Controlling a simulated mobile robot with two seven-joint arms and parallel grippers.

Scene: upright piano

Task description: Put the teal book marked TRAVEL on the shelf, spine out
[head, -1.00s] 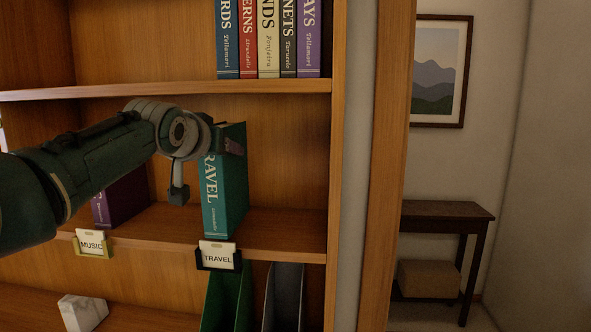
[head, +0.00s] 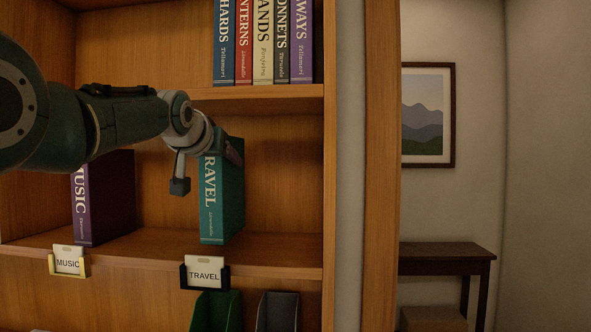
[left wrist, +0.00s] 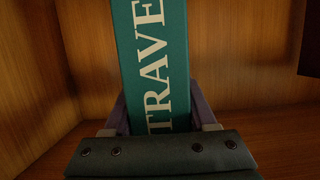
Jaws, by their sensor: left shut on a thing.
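The teal TRAVEL book (head: 221,198) stands upright in the middle shelf bay, above the TRAVEL label (head: 205,273). Its lettered spine faces out. My left gripper (head: 219,150) is shut on the upper part of the book, one finger showing on its right side. In the left wrist view the book (left wrist: 152,60) rises between the two fingers, its spine towards the camera. The book's bottom looks at or very near the shelf board (head: 270,255); I cannot tell whether it touches. My right gripper is not in view.
A purple MUSIC book (head: 108,200) stands to the left, partly behind my arm, above its MUSIC label (head: 68,261). Bare shelf lies between the books and right of TRAVEL. A row of books (head: 263,40) stands above. Green (head: 217,312) and grey (head: 276,312) holders are below.

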